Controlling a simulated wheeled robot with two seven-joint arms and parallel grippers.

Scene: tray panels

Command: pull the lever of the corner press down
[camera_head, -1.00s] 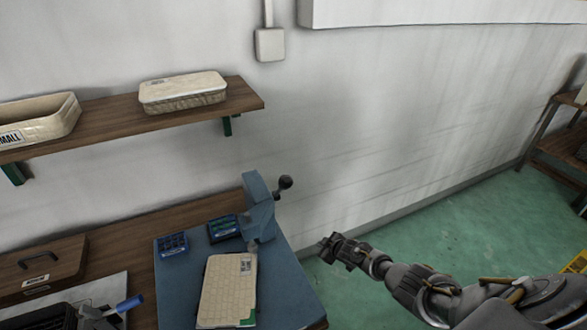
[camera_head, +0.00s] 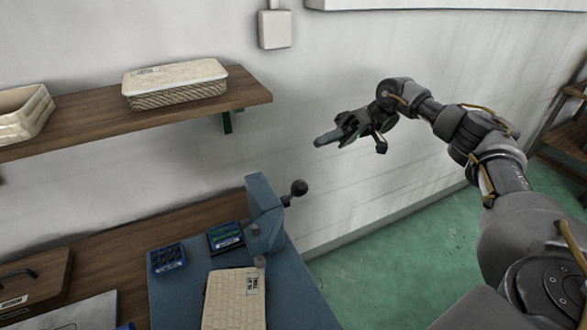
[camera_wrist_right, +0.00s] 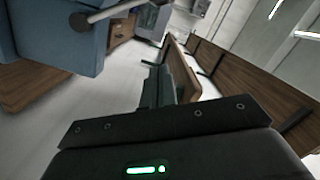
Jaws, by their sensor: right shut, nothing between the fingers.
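The corner press (camera_head: 264,212) is a blue-grey upright body at the back of the blue bench mat. Its lever ends in a dark ball knob (camera_head: 298,188), which sticks out to the right of the press and is raised. My right gripper (camera_head: 318,142) is shut and empty, above the knob and apart from it, pointing left. My left gripper is not in view.
A wooden shelf (camera_head: 247,92) with a lidded basket (camera_head: 175,84) is on the wall at upper left. The space right of the press is open.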

